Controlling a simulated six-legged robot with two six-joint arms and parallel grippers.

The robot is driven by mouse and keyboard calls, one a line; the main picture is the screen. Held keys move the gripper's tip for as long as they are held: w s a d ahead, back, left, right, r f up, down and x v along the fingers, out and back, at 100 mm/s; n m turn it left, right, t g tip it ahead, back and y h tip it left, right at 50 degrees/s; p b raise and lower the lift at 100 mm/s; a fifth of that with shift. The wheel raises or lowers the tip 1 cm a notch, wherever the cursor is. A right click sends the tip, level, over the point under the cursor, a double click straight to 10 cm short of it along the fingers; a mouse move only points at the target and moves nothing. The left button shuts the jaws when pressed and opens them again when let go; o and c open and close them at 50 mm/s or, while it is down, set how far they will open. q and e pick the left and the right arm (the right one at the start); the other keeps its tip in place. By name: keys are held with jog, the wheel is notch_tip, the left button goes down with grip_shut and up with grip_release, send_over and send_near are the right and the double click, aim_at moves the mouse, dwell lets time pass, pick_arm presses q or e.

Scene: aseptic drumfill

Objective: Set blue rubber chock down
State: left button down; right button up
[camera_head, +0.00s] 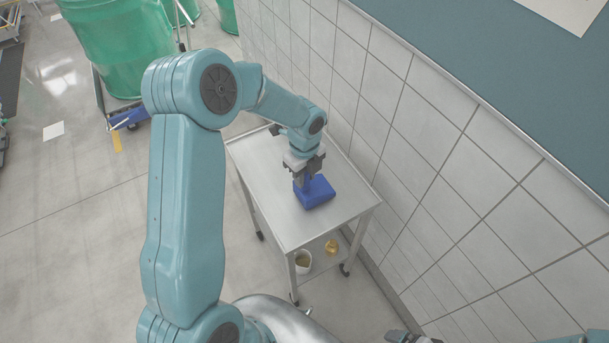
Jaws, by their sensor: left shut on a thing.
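The blue rubber chock (318,192) is at the top of a small steel cart (270,180), near the middle of its upper shelf. My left gripper (305,182) reaches down from above and is shut on the chock's raised part. The chock looks level and appears to be at the shelf surface, but I cannot tell whether its full weight rests there. A dark part that looks like my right gripper (411,337) shows only at the bottom edge, and its jaws cannot be made out.
A tiled wall (400,130) runs close along the cart's right side. The upper shelf is otherwise bare. A white bucket (303,262) and a small brass-coloured item (331,247) are on the lower shelf. A green drum (112,45) stands on a wheeled frame at upper left.

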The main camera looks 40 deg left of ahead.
pick_arm(q)
jog(key=shift+s+f, duration=0.1)
jog(key=shift+f, duration=0.25)
jog(key=shift+f, duration=0.2)
jog(key=c, duration=0.8)
grip_release()
jog(key=shift+c, duration=0.2)
jog(key=shift+r, duration=0.1)
